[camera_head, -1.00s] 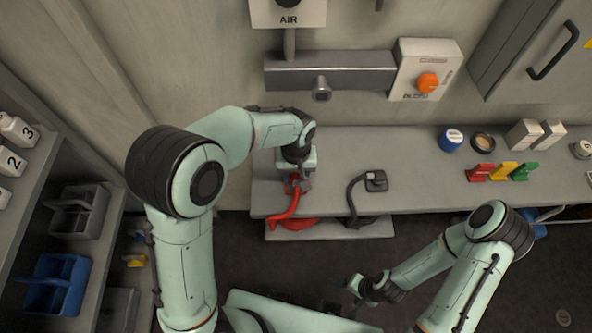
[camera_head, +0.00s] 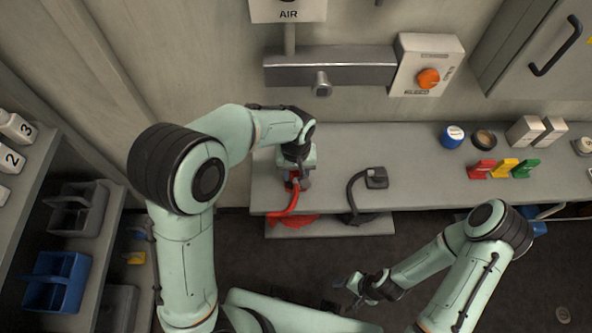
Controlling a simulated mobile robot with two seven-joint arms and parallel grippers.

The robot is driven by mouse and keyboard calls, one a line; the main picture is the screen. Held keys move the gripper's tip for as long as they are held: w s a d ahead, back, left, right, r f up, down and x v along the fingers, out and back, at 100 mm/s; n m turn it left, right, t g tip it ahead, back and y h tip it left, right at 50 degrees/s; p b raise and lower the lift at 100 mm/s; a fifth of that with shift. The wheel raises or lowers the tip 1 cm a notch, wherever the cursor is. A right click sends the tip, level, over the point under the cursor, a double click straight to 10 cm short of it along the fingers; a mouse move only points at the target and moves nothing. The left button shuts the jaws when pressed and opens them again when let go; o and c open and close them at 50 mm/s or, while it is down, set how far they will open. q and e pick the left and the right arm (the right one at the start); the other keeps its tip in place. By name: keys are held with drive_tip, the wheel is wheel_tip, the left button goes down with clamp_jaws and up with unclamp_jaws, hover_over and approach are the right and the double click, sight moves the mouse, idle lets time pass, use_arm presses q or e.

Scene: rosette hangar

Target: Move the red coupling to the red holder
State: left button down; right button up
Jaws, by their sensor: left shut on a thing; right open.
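The red coupling (camera_head: 292,187) is at the upper end of a red hose (camera_head: 284,210) that hangs over the bench's front edge at the left. My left gripper (camera_head: 297,181) points down at the bench and is shut on the red coupling, hiding most of it. A black hose with a dark fitting (camera_head: 376,179) lies on the bench to the right of it. My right gripper (camera_head: 345,288) is open and empty, low in front of the bench. I cannot make out which fixture is the red holder; a small red piece (camera_head: 481,170) stands on the bench at the right.
Yellow (camera_head: 504,168) and green (camera_head: 525,169) pieces stand beside the red one. A blue jar (camera_head: 452,136), a round tin (camera_head: 484,140) and boxes (camera_head: 524,131) stand behind. A grey wall pipe (camera_head: 322,88) is above the bench. The bench middle (camera_head: 420,170) is clear.

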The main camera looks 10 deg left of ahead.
use_arm(q)
drive_tip(key=shift+f, duration=0.5)
use_arm(e)
drive_tip(key=shift+s+f, duration=0.25)
drive_tip(key=shift+f, duration=0.05)
use_arm(q)
drive_tip(key=c, duration=0.5)
unclamp_jaws()
wheel_tip(320, 180, up, 13)
drive_tip(key=shift+r+p, duration=0.2)
drive_tip(key=shift+p, duration=0.2)
use_arm(e)
drive_tip(key=shift+w+r, duration=0.7)
drive_tip(key=shift+r, duration=0.15)
drive_tip(key=shift+s, duration=0.1)
